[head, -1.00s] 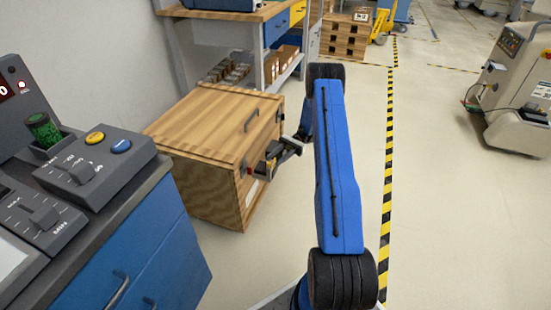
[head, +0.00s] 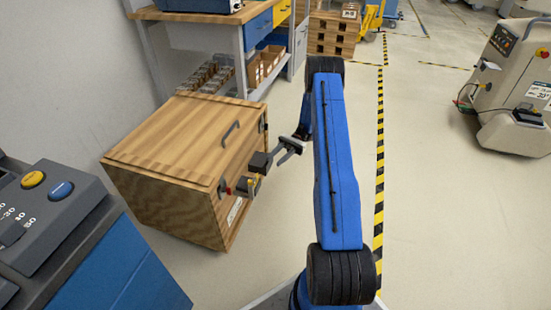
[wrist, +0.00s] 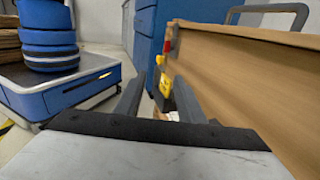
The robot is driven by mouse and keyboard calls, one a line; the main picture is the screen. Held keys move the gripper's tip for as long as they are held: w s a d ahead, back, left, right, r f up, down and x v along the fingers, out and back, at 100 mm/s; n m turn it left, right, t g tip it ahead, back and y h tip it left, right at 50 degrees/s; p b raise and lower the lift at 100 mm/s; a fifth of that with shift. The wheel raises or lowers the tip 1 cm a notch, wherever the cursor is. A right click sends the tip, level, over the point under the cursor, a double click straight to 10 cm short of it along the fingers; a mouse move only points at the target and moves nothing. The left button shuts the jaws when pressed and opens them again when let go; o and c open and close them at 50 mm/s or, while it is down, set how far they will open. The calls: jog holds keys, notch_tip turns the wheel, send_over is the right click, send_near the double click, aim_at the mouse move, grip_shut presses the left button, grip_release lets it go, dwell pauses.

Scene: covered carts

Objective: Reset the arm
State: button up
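My gripper (head: 270,160) is at the end of my blue arm, beside the right side of a wooden crate (head: 190,135). In the wrist view my gripper (wrist: 158,92) shows two grey fingers standing apart, with nothing visibly held. The crate's side (wrist: 245,75) runs close along the right of the fingers. A yellow and dark fitting with a red part (wrist: 165,85) shows past the fingertips, on or near the crate. Whether the fingers touch it I cannot tell.
A grey control console on a blue cabinet (head: 125,270) is at lower left. A workbench with shelves (head: 225,50) stands behind the crate. A beige machine (head: 510,90) is at the right. Clear floor (head: 450,220) lies right of the black-and-yellow tape (head: 380,150).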

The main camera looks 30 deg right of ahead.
jog(key=s+a+r+n+h, duration=0.25)
jog(key=s+a+r, duration=0.2)
jog(key=r, duration=0.45)
jog(key=s+a+r+n+t+h, duration=0.1)
jog(key=s+a+r+n+h, duration=0.15)
jog(key=a+r+h, duration=0.4)
jog(key=s+a+r+n+h, duration=0.1)
jog(key=s+a+r+n, duration=0.2)
jog(key=r, duration=0.8)
jog(key=s+a+r+n+t+h, duration=0.1)
jog(key=s+r+n+t+h, duration=0.1)
jog(key=s, duration=0.6)
jog(key=s+a+r+n+t+h, duration=0.2)
jog(key=s+r+t, duration=0.1)
jog(key=s, duration=0.5)
jog(key=s+a+r+n+t+h, duration=0.1)
jog(key=s+r+t+h, duration=0.1)
jog(key=s+t, duration=0.3)
jog(key=shift+s+a+r+n+h, duration=0.4)
jog(key=shift+s+r, duration=0.15)
jog(key=shift+s, duration=1.35)
